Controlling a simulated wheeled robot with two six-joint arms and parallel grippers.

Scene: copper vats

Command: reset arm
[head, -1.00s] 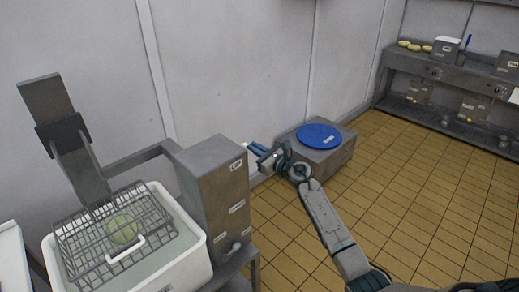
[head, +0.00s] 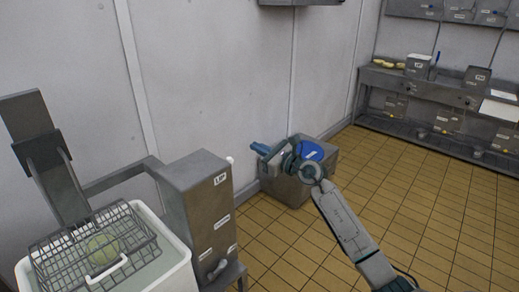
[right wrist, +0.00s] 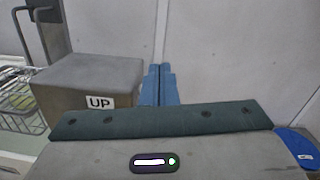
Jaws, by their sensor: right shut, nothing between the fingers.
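My right gripper (head: 261,148) is raised in front of the wall, with its arm coming in from the lower right of the head view. Its blue fingers (right wrist: 159,84) are together and empty in the right wrist view. They point toward the wall, beyond the grey box labelled UP (right wrist: 88,80). In the head view the gripper and wrist overlap the low grey block with the blue disc (head: 318,151) on it, partly hiding the disc. My left gripper does not show.
The grey control box (head: 202,200) stands left of my right arm. A wire basket (head: 128,250) with a round greenish item (head: 103,249) sits over a white tub (head: 178,268). A metal bench (head: 395,79) stands at the back right. Tiled floor (head: 430,205) between is clear.

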